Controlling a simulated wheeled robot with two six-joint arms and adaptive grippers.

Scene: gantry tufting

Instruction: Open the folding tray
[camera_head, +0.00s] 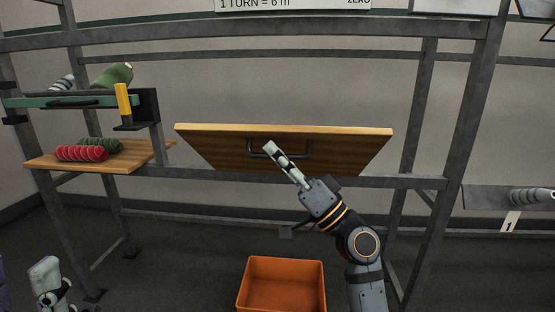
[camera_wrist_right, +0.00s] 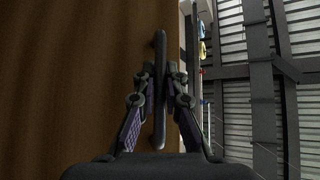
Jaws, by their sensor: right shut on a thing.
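The folding tray (camera_head: 340,148) is a wooden board hung on the grey metal frame; it is tilted, its top edge level and its face sloping toward me. A dark bar handle (camera_head: 308,152) is fixed on its face. My right gripper (camera_head: 270,148) reaches up to the handle and is shut on it. In the right wrist view the handle (camera_wrist_right: 160,92) runs between the two fingers of my right gripper (camera_wrist_right: 160,75), with the brown wood beside it. My left gripper (camera_head: 45,270) shows at the lower left, away from the tray; its fingertips are too small to judge.
An orange bin (camera_head: 282,284) stands on the floor below the tray. At the left, a wooden shelf (camera_head: 130,164) holds red and green yarn rolls, under a green rail (camera_head: 70,101) with a yellow handle. Grey frame posts (camera_head: 465,100) stand at both sides.

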